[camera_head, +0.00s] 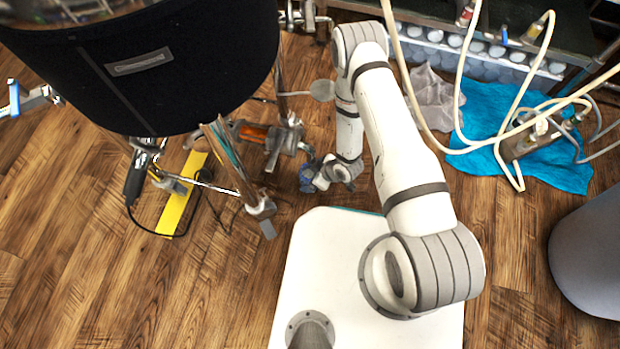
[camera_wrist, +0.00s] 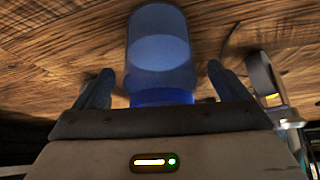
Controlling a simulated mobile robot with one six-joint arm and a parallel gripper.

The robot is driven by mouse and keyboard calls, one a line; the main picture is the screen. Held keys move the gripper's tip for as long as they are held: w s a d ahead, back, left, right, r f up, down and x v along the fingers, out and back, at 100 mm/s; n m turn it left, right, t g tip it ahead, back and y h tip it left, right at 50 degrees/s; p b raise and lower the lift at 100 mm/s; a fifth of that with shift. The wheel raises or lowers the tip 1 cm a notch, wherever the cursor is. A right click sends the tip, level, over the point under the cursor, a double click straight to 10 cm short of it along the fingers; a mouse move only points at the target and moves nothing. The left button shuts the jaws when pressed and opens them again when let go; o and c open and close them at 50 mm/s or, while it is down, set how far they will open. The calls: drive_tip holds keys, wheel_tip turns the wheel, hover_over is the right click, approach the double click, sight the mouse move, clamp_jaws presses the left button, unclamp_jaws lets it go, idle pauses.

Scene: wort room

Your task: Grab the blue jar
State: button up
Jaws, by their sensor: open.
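The blue jar (camera_wrist: 160,48) is in the wrist view, translucent with a darker blue band at the end nearer my gripper. It lies between the two open fingers of my gripper (camera_wrist: 160,78), with a visible gap on each side. The near end of the jar is partly hidden by the gripper's body. In the head view, a small blue shape (camera_head: 306,178), which looks like the jar, is at the end of my gripper (camera_head: 318,180), low over the wooden floor; finer detail there is too small to tell.
A large black kettle (camera_head: 150,70) on metal legs stands to the left, with pipes and a valve (camera_head: 285,140) close to my gripper. A yellow strip (camera_head: 182,195) lies on the floor. A blue cloth (camera_head: 490,115) and hoses are at the right, near a grey bin (camera_head: 590,250).

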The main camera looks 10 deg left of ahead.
drive_tip(key=shift+c, duration=0.3)
drive_tip(key=c, duration=1.2)
drive_tip(key=shift+r, duration=0.15)
